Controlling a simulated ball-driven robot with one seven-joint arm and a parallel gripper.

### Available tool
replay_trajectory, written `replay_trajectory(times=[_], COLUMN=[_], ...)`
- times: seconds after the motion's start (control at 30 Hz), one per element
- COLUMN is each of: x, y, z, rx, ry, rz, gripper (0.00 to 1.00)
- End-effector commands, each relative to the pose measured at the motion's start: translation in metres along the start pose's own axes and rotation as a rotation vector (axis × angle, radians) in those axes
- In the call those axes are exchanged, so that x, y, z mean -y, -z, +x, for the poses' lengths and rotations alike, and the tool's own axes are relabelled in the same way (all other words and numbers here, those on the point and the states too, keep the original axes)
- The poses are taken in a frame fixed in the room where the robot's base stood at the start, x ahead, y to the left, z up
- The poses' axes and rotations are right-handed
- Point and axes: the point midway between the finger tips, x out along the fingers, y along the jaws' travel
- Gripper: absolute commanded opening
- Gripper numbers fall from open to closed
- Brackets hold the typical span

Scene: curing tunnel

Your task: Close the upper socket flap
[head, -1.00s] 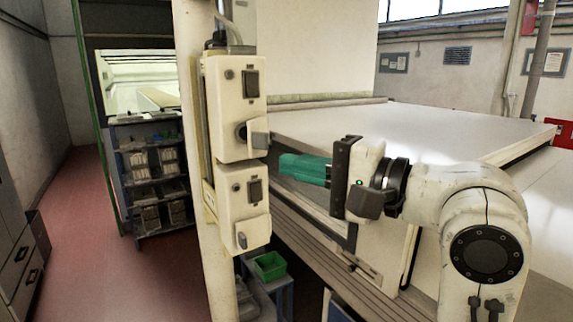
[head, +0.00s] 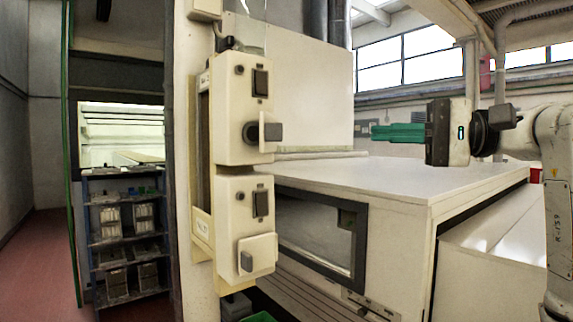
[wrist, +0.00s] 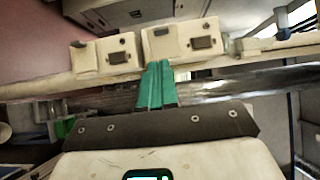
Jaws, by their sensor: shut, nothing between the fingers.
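The upper socket box (head: 240,105) is a cream housing on a pale post, with a dark switch at its top. Its flap (head: 263,130) stands out edge-on from the front beside a dark round socket (head: 250,133), so it looks open. The lower socket box (head: 243,205) has a cream flap (head: 258,254) that covers its socket area. My gripper (head: 372,133) has green fingers pressed together, empty, to the right of the upper box and well apart from it.
A large pale machine housing (head: 400,180) with a dark-framed window (head: 315,235) stands right of the post, below my gripper. A blue shelf rack (head: 125,235) with bins is at the left. Open air lies between my gripper and the boxes.

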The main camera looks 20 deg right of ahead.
Motion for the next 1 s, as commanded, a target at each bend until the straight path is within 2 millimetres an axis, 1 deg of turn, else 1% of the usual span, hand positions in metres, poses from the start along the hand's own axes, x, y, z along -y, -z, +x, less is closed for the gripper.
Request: replay_trajectory(times=[0.03, 0.1, 0.17, 0.23, 0.37, 0.7, 0.9, 1.0], x=[-0.001, 0.001, 0.003, 0.003, 0.003, 0.003, 0.003, 0.003], y=[0.0, 0.0, 0.0, 0.0, -0.001, -0.002, -0.001, -0.001], z=[-0.004, -0.004, 0.0, 0.009, 0.031, 0.097, 0.124, 0.131], rx=[0.003, 0.008, 0.01, 0.011, 0.012, 0.011, 0.009, 0.008], ry=[0.0, 0.001, 0.001, 0.0, 0.0, 0.0, 0.001, 0.001], rz=[-0.001, 0.0, 0.0, 0.0, 0.001, 0.001, 0.001, 0.001], gripper=[0.0, 0.0, 0.0, 0.0, 0.0, 0.0, 0.0, 0.0])
